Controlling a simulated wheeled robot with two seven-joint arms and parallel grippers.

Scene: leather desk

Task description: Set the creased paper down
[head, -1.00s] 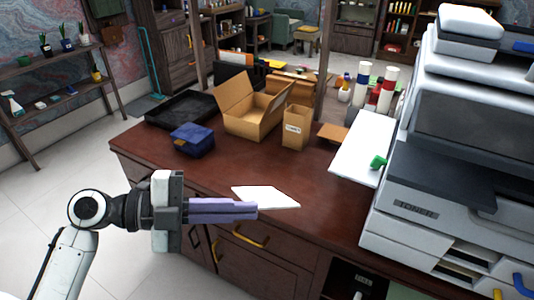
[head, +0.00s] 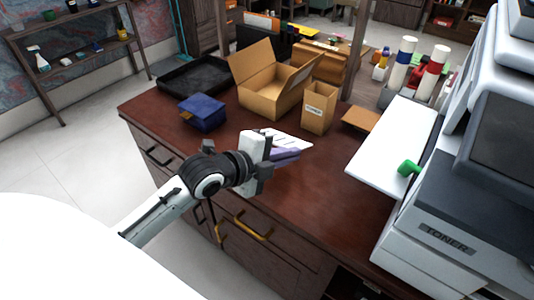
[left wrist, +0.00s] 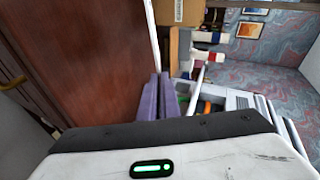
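The creased paper (head: 286,138) is a white sheet showing just behind my left gripper (head: 294,153) in the head view; part of it is hidden by the gripper. My left gripper's purple fingers are shut on it over the brown leather-topped desk (head: 325,195). In the left wrist view the fingers (left wrist: 155,95) are close together, and the paper (left wrist: 154,38) shows nearly edge-on as a thin pale strip beyond them. I cannot tell whether the paper touches the desk. My right gripper is not in view.
A blue box (head: 203,112), a black tray (head: 195,76), an open cardboard box (head: 268,98) and a small carton (head: 319,107) stand behind the gripper. A printer (head: 450,215) with a white tray (head: 390,155) is at right. The desk's front middle is clear.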

